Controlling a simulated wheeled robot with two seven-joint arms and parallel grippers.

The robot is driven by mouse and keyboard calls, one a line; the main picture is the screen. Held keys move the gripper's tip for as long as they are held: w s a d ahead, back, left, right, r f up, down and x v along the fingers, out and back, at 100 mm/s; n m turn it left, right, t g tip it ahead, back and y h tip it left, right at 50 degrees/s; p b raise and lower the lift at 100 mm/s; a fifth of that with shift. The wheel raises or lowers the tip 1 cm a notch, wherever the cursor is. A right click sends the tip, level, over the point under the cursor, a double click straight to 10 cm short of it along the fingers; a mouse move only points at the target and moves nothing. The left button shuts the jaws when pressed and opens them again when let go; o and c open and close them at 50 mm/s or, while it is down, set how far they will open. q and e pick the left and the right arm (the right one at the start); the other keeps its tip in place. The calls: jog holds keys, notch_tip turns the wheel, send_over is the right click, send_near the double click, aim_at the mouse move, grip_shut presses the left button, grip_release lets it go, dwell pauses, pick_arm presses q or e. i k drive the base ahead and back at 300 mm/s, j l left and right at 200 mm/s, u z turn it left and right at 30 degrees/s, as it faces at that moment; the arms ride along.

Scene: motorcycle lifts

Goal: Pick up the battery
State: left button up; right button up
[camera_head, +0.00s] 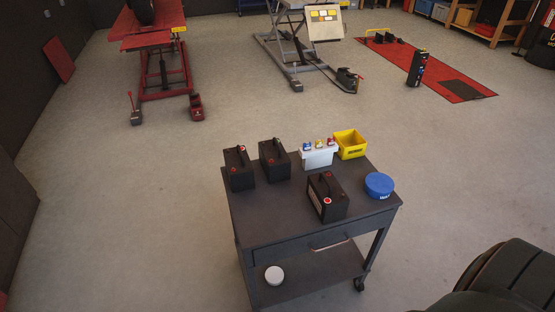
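Three black batteries with carrying handles stand upright on a dark cart top (262,222). One battery (239,171) is at the back left corner. A second battery (274,161) is just to its right. A third battery (327,198), with a pale label on its side and a red terminal, is nearer the front, right of centre. I cannot tell which one the task means. Neither of my grippers is in view, and nothing holds the batteries.
Also on the cart are a white caddy (317,157) with coloured caps, a yellow crate (350,144) and a blue round tub (379,185). A white round item (274,275) lies on the lower shelf. Large dark rounded shapes (510,282) fill the lower right. Floor left of the cart is clear.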

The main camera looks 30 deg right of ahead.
aim_at(276, 164)
jog(key=i+j+z, duration=0.2)
jog(key=i+z, duration=0.15)
jog(key=i+j+z, duration=0.7)
jog(key=k, duration=0.05)
